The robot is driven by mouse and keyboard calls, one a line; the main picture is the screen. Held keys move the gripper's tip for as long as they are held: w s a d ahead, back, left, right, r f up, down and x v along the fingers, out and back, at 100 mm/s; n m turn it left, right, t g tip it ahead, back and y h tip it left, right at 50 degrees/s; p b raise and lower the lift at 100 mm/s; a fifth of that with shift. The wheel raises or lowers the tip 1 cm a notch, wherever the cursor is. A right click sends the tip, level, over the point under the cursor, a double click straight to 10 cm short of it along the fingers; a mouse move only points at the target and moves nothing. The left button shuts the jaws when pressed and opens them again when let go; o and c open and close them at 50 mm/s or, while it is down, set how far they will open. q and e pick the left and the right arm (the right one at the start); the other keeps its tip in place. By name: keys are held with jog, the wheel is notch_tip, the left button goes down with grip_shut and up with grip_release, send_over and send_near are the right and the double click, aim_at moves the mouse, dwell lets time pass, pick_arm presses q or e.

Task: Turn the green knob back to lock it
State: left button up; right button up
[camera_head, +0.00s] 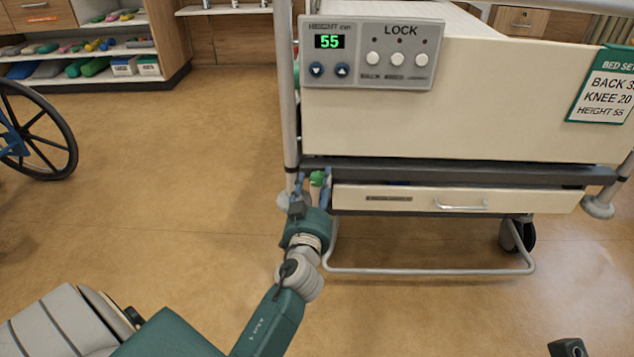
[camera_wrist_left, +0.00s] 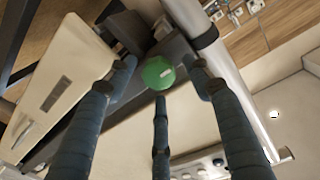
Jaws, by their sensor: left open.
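The green knob (camera_head: 317,178) is at the left end of the bed's lower frame, partly hidden by my gripper in the head view. In the left wrist view the round green knob (camera_wrist_left: 157,73) carries a small pale mark. My left gripper (camera_head: 311,187) is just below it in the head view. In the wrist view the blue fingers of the left gripper (camera_wrist_left: 162,82) are spread, one on each side of the knob and one below it. The fingers look open, with gaps to the knob; I cannot tell whether any touches it.
The control panel (camera_head: 373,54) reads 55 and has LOCK buttons. A drawer (camera_head: 455,199) sits right of the knob, above a tubular foot rail (camera_head: 430,270). A bed post (camera_head: 287,100) rises beside the knob. A wheelchair wheel (camera_head: 38,130) is at left.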

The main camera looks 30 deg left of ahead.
pick_arm(q)
jog(key=c, duration=1.1)
jog(key=shift+c, duration=0.2)
